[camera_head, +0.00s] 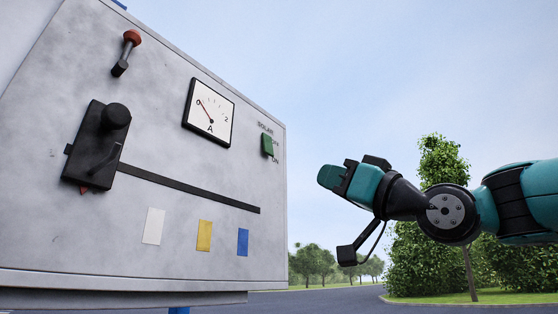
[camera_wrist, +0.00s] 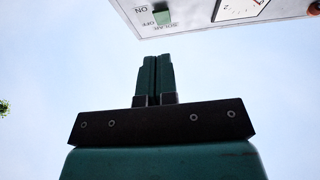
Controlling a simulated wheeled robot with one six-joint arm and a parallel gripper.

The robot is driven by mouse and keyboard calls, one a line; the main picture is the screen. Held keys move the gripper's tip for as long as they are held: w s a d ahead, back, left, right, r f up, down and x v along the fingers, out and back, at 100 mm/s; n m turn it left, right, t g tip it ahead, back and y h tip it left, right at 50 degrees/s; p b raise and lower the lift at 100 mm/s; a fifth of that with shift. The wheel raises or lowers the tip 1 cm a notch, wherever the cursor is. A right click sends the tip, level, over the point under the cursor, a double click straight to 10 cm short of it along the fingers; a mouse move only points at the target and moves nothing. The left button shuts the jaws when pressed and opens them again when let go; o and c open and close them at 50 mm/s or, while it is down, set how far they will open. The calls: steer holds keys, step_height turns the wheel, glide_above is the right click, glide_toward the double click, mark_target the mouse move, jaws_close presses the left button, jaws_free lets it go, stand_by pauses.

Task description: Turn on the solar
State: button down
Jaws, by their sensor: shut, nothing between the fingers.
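The solar switch (camera_head: 267,145) is a small green rocker near the right edge of the grey panel (camera_head: 150,230), with a SOLAR label above it and OFF and ON marks beside it. In the wrist view the green switch (camera_wrist: 162,17) shows upside down at the top, beyond the fingertips. My gripper (camera_head: 328,176) is to the right of the panel and a little lower than the switch, apart from it. In the wrist view my gripper (camera_wrist: 155,58) has its two fingers together, with nothing between them. Which way the switch is tipped is hard to tell.
The panel also carries an ammeter (camera_head: 208,113), a red-topped lever (camera_head: 128,50), a black slider knob (camera_head: 103,140) on a slot, and white, yellow and blue labels. Open air lies between my gripper and the panel. Trees (camera_head: 440,200) stand far behind.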

mark_target(267, 148)
steer(key=r, duration=0.1)
steer(key=r+y, duration=0.1)
steer(key=r, duration=0.1)
steer(key=shift+s+d+n, duration=0.3)
steer(key=shift+s, duration=0.1)
steer(key=p+x, duration=0.3)
steer(key=x, duration=0.1)
steer(key=f+p+x, duration=0.1)
steer(key=p+x, duration=0.2)
steer(key=x, duration=0.1)
steer(key=p+x, duration=0.4)
steer(key=shift+w+a, duration=0.35)
steer(key=shift+a, duration=0.15)
steer(key=shift+w+a+f, duration=0.25)
steer(key=shift+a+f, duration=0.05)
steer(key=shift+a, duration=0.05)
